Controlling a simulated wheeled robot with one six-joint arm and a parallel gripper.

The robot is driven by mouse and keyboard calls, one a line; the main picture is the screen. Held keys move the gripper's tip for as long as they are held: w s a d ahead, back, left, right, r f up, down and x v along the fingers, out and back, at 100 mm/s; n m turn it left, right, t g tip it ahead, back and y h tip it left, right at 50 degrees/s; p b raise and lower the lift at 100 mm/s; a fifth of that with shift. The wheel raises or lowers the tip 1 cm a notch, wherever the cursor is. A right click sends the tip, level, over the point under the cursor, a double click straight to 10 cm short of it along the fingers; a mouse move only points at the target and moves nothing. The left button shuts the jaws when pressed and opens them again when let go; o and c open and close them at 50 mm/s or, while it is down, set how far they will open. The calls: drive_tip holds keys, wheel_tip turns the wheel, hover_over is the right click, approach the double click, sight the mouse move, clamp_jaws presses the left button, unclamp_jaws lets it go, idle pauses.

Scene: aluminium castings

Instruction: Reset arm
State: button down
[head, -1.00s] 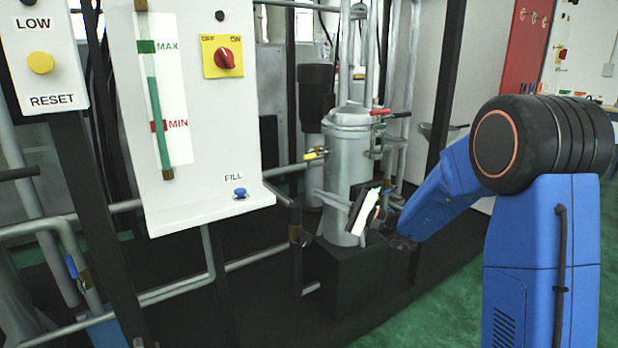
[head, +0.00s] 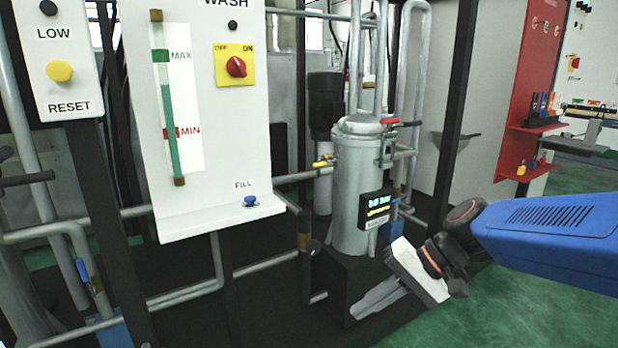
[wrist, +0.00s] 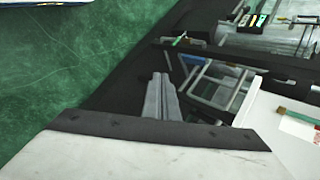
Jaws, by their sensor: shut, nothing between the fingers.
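My gripper (head: 374,305) is at the lower middle of the head view, at the end of my blue arm. Its two grey fingers point down and left, together and empty, in front of the black base block of the grey metal tank. In the wrist view my gripper (wrist: 159,78) also shows its fingers side by side with nothing between them. They appear over the dark floor edge beside the green floor. I cannot tell whether the fingertips touch anything.
The tank (head: 356,185) carries a small black display (head: 376,208) and yellow and red valve handles. At left stands a white panel (head: 225,120) with a level gauge, a red knob and a blue FILL button. Pipes (head: 185,292) run low. Green floor (head: 520,300) is clear at right.

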drive_tip(key=s+d+f+n+t+h, duration=0.1)
drive_tip(key=s+d+h, duration=0.3)
drive_tip(key=d, duration=0.5)
drive_tip(key=s+d+f+n+t+h, duration=0.1)
drive_tip(key=s+d+f+t+h, duration=0.1)
drive_tip(key=s+d+h, duration=0.3)
drive_tip(key=s+d+t, duration=0.1)
drive_tip(key=d, duration=0.2)
drive_tip(key=shift+d, duration=0.35)
